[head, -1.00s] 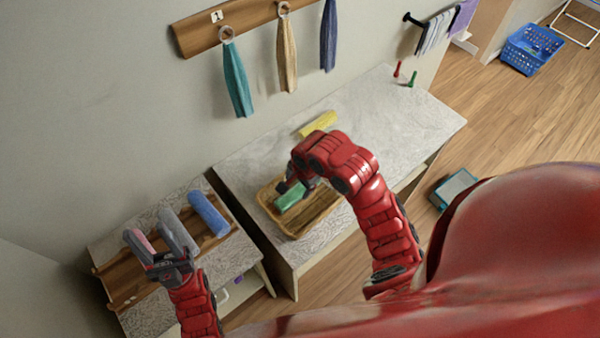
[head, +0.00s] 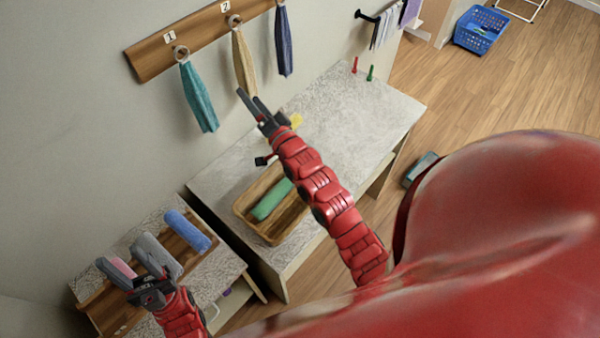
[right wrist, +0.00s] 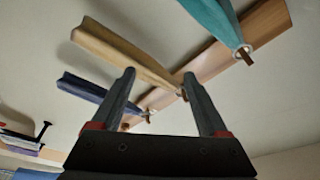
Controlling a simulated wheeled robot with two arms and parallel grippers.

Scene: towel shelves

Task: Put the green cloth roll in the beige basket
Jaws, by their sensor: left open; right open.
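The green cloth roll (head: 271,199) lies inside the tan, wood-coloured basket (head: 246,225) on the larger stone-topped counter. My right arm covers part of the basket's right side. My right gripper (head: 249,97) is open and empty, raised well above and apart from the roll, near the hanging towels. Its two spread fingers also show in the right wrist view (right wrist: 160,82), with nothing between them. My left gripper (head: 122,251) is open at the lower left, over the small shelf with the other rolls. I cannot tell whether it touches any of them.
A blue roll (head: 187,231) lies on the small wooden rack. A yellow cloth (head: 296,121) lies at the back of the counter. Teal (head: 199,97), beige (head: 243,62) and navy (head: 284,42) towels hang on the wall rail.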

